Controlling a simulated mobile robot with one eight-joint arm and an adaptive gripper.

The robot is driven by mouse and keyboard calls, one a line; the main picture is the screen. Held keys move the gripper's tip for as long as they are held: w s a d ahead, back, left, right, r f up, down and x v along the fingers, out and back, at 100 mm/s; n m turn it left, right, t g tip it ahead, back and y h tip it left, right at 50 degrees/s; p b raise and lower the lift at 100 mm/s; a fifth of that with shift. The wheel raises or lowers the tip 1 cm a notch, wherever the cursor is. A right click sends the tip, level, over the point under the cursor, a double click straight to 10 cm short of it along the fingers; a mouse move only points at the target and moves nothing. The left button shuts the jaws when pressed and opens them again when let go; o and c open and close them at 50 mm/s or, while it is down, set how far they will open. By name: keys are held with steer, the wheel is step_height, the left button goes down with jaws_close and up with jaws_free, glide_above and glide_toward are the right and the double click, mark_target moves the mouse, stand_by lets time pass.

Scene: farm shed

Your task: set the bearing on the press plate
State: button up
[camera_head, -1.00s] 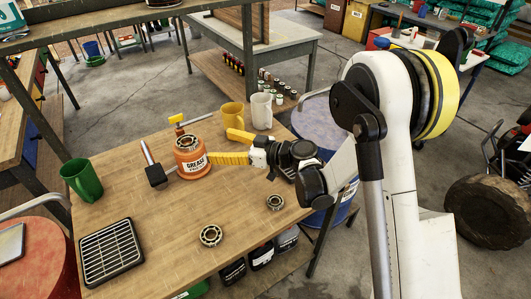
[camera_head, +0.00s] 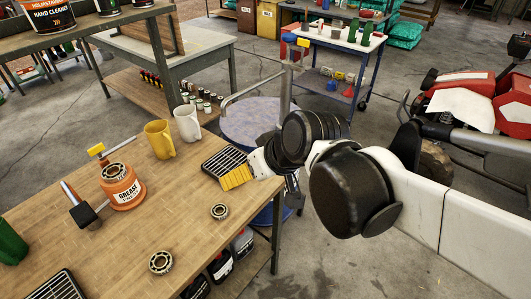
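One bearing (camera_head: 219,212), a steel ring, lies flat on the wooden table near its right edge. A second bearing (camera_head: 160,262) lies nearer the front. A similar ring sits on the orange grease can (camera_head: 122,188). A black slatted plate (camera_head: 222,160) is at the table's back right corner, partly behind my gripper; a similar plate (camera_head: 58,288) lies at the front left, cut by the frame. I cannot tell which is the press plate. My gripper (camera_head: 237,177) appears over or in front of the back plate. One yellow finger shows; the other is hidden. No bearing shows in it.
A yellow mug (camera_head: 159,139) and a white mug (camera_head: 187,123) stand at the table's back edge. A blue drum (camera_head: 258,122) stands beyond the right edge. The table's middle is clear.

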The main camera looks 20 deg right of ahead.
steer(key=s+d+m+h, duration=0.2)
steer(key=s+d+h, duration=0.1)
steer(key=s+d, duration=0.3)
steer(key=shift+s+d+f+m, duration=0.2)
steer(key=shift+d+f+m, duration=0.1)
steer(key=shift+f, duration=0.15)
stand_by(0.7)
